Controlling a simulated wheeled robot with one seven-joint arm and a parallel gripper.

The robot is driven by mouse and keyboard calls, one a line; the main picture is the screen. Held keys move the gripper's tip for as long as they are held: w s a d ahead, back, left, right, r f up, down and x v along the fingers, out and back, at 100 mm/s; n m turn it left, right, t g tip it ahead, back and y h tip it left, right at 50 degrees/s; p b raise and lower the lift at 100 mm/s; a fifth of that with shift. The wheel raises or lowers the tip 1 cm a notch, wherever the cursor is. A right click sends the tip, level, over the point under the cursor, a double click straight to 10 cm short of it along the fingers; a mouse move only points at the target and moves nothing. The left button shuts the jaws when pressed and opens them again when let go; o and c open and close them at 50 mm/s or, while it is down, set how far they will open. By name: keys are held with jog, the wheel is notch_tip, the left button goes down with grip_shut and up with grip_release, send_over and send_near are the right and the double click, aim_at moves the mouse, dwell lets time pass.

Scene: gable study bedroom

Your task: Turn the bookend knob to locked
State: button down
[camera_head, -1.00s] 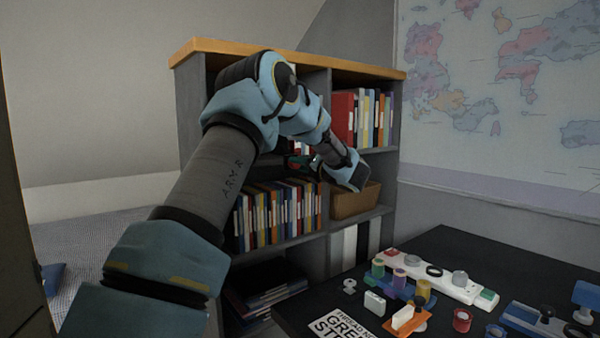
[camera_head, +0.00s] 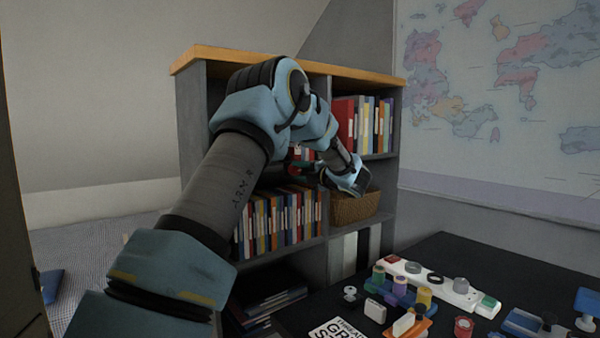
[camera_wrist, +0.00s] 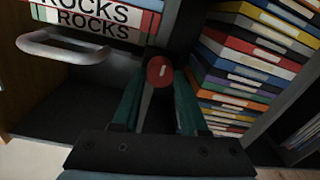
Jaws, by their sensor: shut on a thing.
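The bookend knob (camera_wrist: 160,71) is red and round with a pale mark on its face. It sits between the tips of my gripper (camera_wrist: 158,90) in the wrist view, and the green fingers are shut on it. The pale mark looks slightly tilted; I cannot read any locked label. In the head view my gripper (camera_head: 299,162) is small and partly hidden behind my arm, inside the shelf unit's left side. The bookend body is dark and mostly hidden by the fingers.
Books titled ROCKS (camera_wrist: 92,18) and a metal loop handle (camera_wrist: 62,48) lie left of the knob; a row of books (camera_wrist: 250,60) is close on the right. The shelf unit (camera_head: 290,55) holds a wicker basket (camera_head: 354,208). A dark table (camera_head: 470,250) carries several small objects.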

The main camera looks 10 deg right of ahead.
jog(key=shift+d+f, duration=0.1)
dwell(0.3)
jog(key=shift+c, duration=2.2)
grip_release()
jog(key=b+v, duration=0.2)
jog(key=v, duration=0.8)
jog(key=shift+s+d, duration=0.15)
jog(key=shift+s, duration=0.2)
